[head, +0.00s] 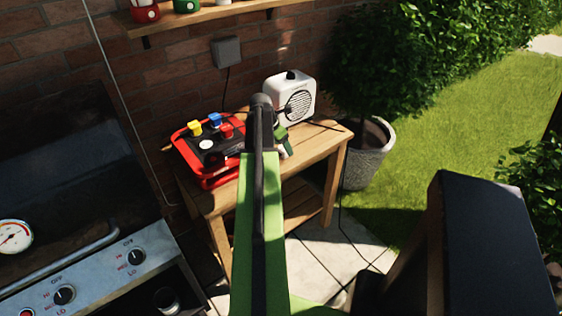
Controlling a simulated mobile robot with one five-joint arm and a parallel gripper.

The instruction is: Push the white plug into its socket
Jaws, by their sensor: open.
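A dark board (222,153) with coloured pieces lies in a red tray (178,149) on the wooden table. A small round white piece (206,144) shows at the board's near side. It looks like the white plug, but I cannot tell how deep it sits, and its socket is not clear. Yellow (194,128), blue (215,119) and red (226,131) pieces stand around it. My gripper (262,104) is at the far end of my green arm, just right of the tray. It is open, with nothing seen held. Its fingertips are hard to make out.
A grey wall box (227,52) hangs behind. A grill (65,220) stands left, a potted bush (368,152) right.

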